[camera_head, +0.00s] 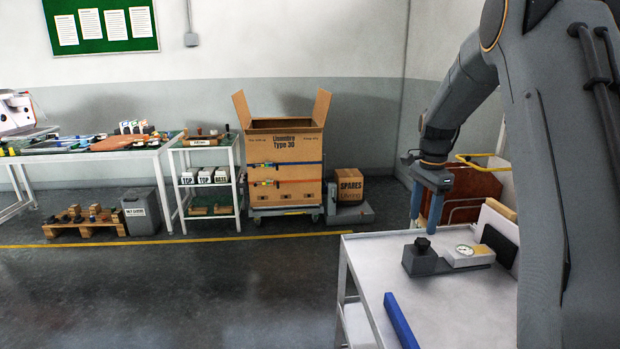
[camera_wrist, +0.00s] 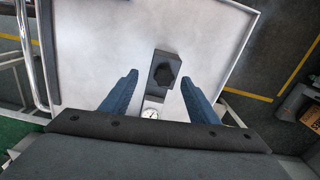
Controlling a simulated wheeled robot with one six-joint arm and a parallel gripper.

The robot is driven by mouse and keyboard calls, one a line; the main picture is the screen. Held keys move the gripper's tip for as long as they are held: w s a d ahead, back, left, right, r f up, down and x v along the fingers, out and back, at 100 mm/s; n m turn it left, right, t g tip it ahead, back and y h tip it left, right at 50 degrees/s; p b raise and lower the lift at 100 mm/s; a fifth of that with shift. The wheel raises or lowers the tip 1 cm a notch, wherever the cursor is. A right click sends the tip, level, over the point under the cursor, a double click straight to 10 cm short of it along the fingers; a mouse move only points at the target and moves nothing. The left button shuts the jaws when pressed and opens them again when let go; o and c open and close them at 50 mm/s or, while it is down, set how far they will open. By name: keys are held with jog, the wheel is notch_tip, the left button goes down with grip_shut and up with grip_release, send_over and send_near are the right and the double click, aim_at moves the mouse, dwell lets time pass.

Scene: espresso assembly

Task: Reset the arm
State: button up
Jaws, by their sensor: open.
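My gripper (camera_head: 424,208) points downward over the white table at the right in the head view. Its blue fingers are apart, and nothing shows held between them. Below it on the table stands a dark grey block with a black knob (camera_head: 421,246), next to a pale part with a round dial gauge (camera_head: 465,251). In the wrist view my gripper (camera_wrist: 160,98) shows its two blue fingers spread, with the black knob (camera_wrist: 163,76) and the gauge (camera_wrist: 150,114) seen in the gap between them. My arm comes down from the upper right.
A blue bar (camera_head: 400,321) lies on the white table (camera_head: 455,300) near its left edge. Dark and white panels (camera_head: 498,236) stand upright at its right. A large open cardboard box (camera_head: 285,165), a small shelf (camera_head: 210,180) and a workbench (camera_head: 85,155) stand by the far wall. The floor between is clear.

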jog(key=s+a+f+n, duration=0.2)
jog(key=s+a+n, duration=0.3)
jog(key=s, duration=0.5)
jog(key=s+a+f+n, duration=0.2)
jog(key=s+a+n, duration=0.4)
jog(key=s, duration=0.4)
jog(key=s+a+f+n, duration=0.2)
jog(key=s+a+n, duration=0.3)
jog(key=s, duration=0.6)
jog(key=shift+a+t, duration=0.3)
jog(key=shift+a, duration=0.65)
jog(key=shift+w, duration=0.1)
